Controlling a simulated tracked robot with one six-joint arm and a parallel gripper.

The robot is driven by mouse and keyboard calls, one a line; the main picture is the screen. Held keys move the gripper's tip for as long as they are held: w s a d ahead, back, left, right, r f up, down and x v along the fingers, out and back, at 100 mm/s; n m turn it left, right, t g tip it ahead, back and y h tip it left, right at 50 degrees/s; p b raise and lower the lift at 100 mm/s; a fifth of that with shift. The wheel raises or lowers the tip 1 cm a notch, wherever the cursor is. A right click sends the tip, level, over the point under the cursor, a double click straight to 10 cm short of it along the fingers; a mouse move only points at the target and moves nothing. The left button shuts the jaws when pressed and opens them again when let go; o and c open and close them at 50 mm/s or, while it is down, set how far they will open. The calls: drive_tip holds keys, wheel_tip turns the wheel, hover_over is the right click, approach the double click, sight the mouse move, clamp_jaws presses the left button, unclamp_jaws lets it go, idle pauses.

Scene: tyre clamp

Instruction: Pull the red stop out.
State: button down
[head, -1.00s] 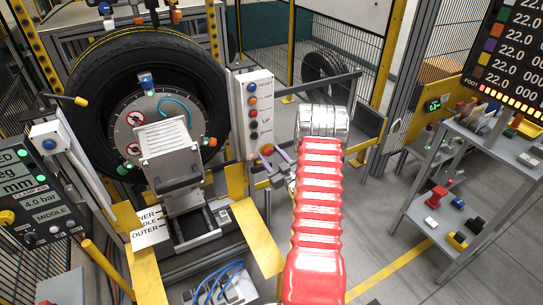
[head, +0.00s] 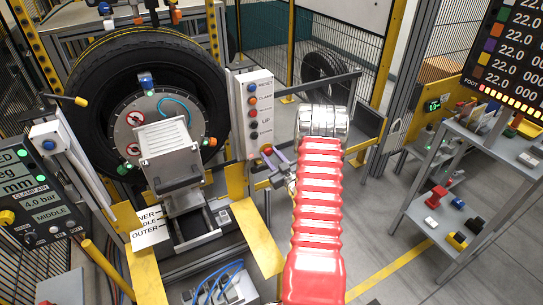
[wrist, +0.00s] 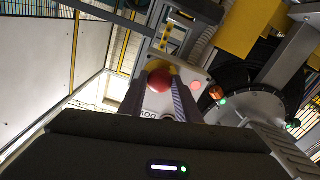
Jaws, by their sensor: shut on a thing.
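The red stop (head: 267,150) is a round red knob at the bottom of the white button panel (head: 253,110) in the head view. In the wrist view the red stop (wrist: 159,80) shows as a red ball against a yellow collar, between my two fingers. My gripper (head: 268,163) is at the lower end of the panel, and in the wrist view my gripper (wrist: 160,92) is shut on the stop, one finger at each side. The finger contact is partly hidden by the dark fingers. How far the stop stands out from the panel cannot be told.
Other coloured buttons run up the panel above the stop. A tyre on a clamp (head: 145,75) stands to the left. A grey shelf (head: 440,215) with small coloured parts is at the right, with open floor between.

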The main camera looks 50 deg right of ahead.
drive_tip(key=shift+v, duration=1.1)
drive_tip(key=shift+f, duration=0.1)
drive_tip(key=c, duration=1.3)
unclamp_jaws()
drive_tip(key=v, duration=1.4)
drive_tip(key=shift+w, duration=0.1)
